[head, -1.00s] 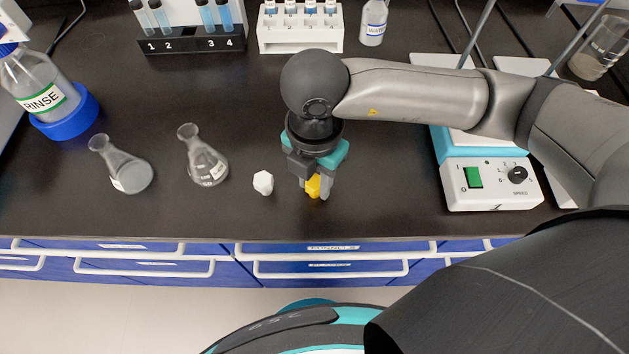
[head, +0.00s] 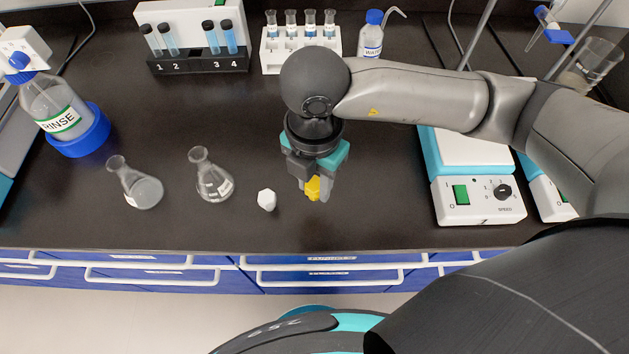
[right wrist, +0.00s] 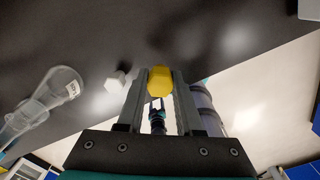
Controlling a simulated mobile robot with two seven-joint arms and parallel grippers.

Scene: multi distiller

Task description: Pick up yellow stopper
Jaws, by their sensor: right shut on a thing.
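The yellow stopper (head: 313,188) is between the fingertips of my right gripper (head: 317,189) in the head view. The right wrist view also shows the yellow stopper (right wrist: 160,81) gripped between the two grey fingers. My right gripper is shut on it and points down over the front part of the black bench. Whether the stopper still touches the bench is hard to tell. A white stopper (head: 267,200) stands on the bench just left of the gripper, and it also shows in the right wrist view (right wrist: 115,82). My left gripper is not in view.
Two glass flasks, one at far left (head: 142,190) and one nearer (head: 213,182), stand left of the white stopper. A rinse bottle (head: 60,112), a tube rack (head: 198,62) and a white vial rack (head: 300,58) stand behind. A stirrer (head: 476,205) is at right.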

